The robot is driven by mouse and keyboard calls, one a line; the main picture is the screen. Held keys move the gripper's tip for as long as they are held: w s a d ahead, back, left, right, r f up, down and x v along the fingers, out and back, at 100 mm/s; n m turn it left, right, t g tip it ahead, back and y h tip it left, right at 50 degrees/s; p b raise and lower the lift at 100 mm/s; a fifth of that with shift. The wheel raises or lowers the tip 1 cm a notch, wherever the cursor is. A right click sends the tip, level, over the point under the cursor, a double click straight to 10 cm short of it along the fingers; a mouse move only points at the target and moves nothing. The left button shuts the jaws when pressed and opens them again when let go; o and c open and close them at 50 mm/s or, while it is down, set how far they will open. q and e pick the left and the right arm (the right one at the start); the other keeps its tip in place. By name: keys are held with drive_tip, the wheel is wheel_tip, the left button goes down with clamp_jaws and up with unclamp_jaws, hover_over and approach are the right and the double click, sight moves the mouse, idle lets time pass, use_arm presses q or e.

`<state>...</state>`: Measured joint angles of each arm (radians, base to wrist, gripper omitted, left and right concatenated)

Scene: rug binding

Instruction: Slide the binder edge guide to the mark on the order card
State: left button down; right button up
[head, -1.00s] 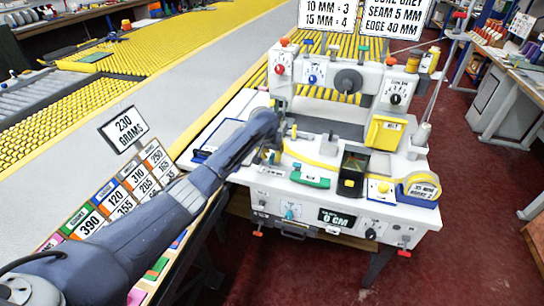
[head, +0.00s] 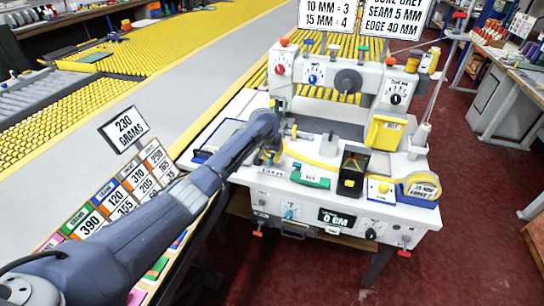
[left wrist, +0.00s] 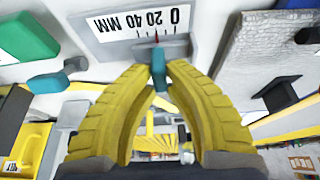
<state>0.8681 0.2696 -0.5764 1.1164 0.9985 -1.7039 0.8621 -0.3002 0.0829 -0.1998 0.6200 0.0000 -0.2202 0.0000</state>
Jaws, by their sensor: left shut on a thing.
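The order card (head: 393,20) stands behind the machine, cut off at the top, and reads SEAM 5 MM and EDGE 40 MM. In the left wrist view my left gripper (left wrist: 160,72) has its yellow fingers closed on a small teal piece, the handle of the edge guide (left wrist: 160,76). A white scale (left wrist: 140,25) marked 0, 20, 40 MM shows upside down just beyond the fingertips. A red pointer (left wrist: 157,37) stands at it, near the 20. In the head view my left gripper (head: 268,156) is at the left of the machine top, its fingers mostly hidden. My right gripper is out of view.
A green piece (head: 311,176) lies close to my gripper. Label cards (head: 120,200) line the left edge.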

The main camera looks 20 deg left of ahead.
use_arm(q)
drive_tip(key=shift+d, duration=1.25)
drive_tip(key=c, duration=1.7)
unclamp_jaws()
drive_tip(key=shift+d, duration=0.1)
drive_tip(key=shift+r, duration=0.1)
drive_tip(key=v, duration=1.1)
drive_tip(key=shift+s+r, duration=0.15)
drive_tip(key=shift+r, duration=0.25)
